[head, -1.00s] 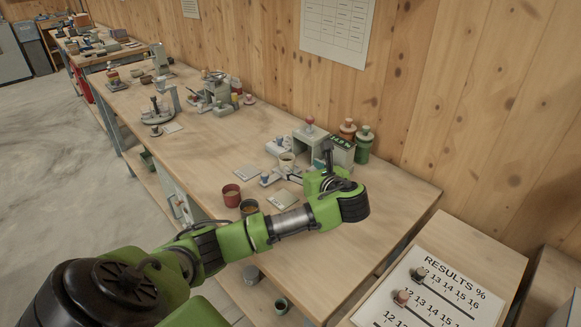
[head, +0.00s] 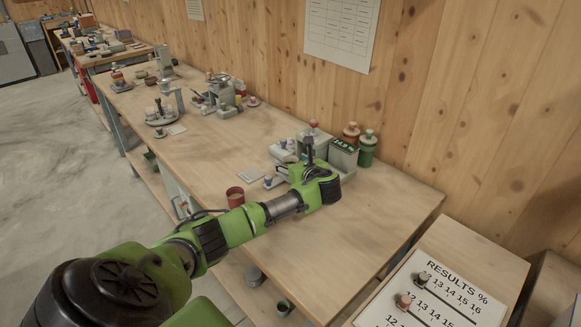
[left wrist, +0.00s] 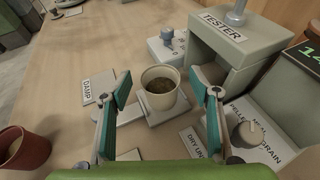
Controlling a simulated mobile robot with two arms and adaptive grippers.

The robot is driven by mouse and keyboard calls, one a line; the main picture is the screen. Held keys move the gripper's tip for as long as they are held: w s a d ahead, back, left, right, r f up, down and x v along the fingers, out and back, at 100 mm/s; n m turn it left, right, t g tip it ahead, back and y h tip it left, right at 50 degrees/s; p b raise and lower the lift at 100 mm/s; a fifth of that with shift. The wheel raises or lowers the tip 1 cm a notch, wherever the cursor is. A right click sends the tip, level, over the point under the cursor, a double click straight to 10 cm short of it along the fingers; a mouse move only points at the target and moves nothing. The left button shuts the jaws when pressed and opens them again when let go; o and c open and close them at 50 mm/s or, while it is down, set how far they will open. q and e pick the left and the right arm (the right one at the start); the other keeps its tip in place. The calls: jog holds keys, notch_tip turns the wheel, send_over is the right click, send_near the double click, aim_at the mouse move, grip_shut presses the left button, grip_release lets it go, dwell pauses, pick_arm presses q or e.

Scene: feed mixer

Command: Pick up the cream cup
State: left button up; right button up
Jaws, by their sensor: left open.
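The cream cup (left wrist: 158,87) stands upright in the left wrist view, with brown grain-like contents. It rests on a small pale plate (left wrist: 154,116) in front of the tester (left wrist: 235,40). My left gripper (left wrist: 161,78) is open, with one finger on each side of the cup. Gaps show between the fingers and the cup's walls. In the head view my left gripper (head: 307,160) is at the tester, and the cream cup is hidden behind it. My right gripper is not in view.
A red cup (left wrist: 22,150) stands at the left, also in the head view (head: 235,197). A flat "DAMP" card (left wrist: 97,87) lies left of the cream cup. A display box (head: 343,153) and bottles (head: 367,148) stand at the right. The bench's near right part is clear.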

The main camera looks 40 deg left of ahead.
pick_arm(q)
jog(key=c, duration=1.2)
jog(key=shift+r, duration=0.1)
